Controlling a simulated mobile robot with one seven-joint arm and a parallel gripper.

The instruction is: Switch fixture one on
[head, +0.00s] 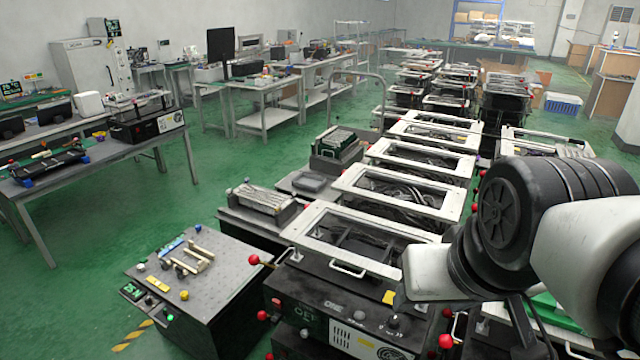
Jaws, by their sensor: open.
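The nearest lever fixture (330,312) is a black box with a white-framed, glass-like lid (340,262) and a front handle (347,270). Its front bears small lettering that seems to read "ONE" and a label (305,313) that seems to read "OFF". A red ball knob (254,260) sticks out at its upper left. Another red knob (262,315) is at its left side, and one more (445,341) is low at its right. I cannot tell which knob is its switch lever. My arm crosses the right side of the view, and my gripper does not show.
Similar white-framed fixtures (385,190) run back in a row behind it. A black box with a metal top and small parts (205,265) stands at the front left. A long table (70,160) is further left. Green floor (160,215) lies open between them.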

